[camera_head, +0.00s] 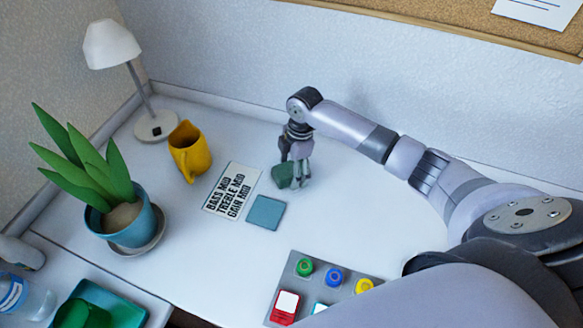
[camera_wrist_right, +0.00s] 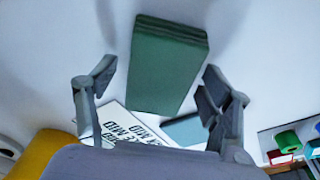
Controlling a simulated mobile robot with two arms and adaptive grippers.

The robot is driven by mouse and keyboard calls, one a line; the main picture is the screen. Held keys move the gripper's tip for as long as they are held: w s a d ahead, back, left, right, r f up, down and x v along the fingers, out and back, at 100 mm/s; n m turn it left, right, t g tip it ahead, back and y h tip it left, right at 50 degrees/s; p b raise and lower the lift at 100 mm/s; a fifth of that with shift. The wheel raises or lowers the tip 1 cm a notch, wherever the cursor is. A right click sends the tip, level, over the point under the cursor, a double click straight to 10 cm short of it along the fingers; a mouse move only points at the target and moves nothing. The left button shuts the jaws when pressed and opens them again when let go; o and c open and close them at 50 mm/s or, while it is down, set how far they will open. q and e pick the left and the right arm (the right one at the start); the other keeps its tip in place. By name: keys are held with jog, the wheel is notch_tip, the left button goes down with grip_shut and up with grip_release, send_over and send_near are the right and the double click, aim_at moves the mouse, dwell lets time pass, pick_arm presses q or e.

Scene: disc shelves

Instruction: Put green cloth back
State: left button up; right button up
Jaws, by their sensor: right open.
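The green cloth (camera_head: 283,176) is a small dark green folded block on the white desk, partly hidden behind my right gripper's fingers in the head view. My right gripper (camera_head: 298,180) is over its right side, pointing down. In the right wrist view the cloth (camera_wrist_right: 168,65) shows as a layered slab ahead of and between the two spread fingers (camera_wrist_right: 158,90). The fingers are open, with gaps on both sides of the cloth. My left gripper is not in view.
A teal square (camera_head: 266,212) and a lettered white card (camera_head: 232,190) lie nearby. A yellow jug (camera_head: 190,152), lamp (camera_head: 153,126) and potted plant (camera_head: 125,225) stand left. A grey button panel (camera_head: 305,284) is in front. A teal tray (camera_head: 125,313) is lower left. Desk right of the cloth is clear.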

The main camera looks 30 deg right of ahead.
jog(key=shift+r, duration=0.1)
notch_tip(320, 180, up, 12)
jog(key=d, duration=0.1)
jog(key=shift+d, duration=0.35)
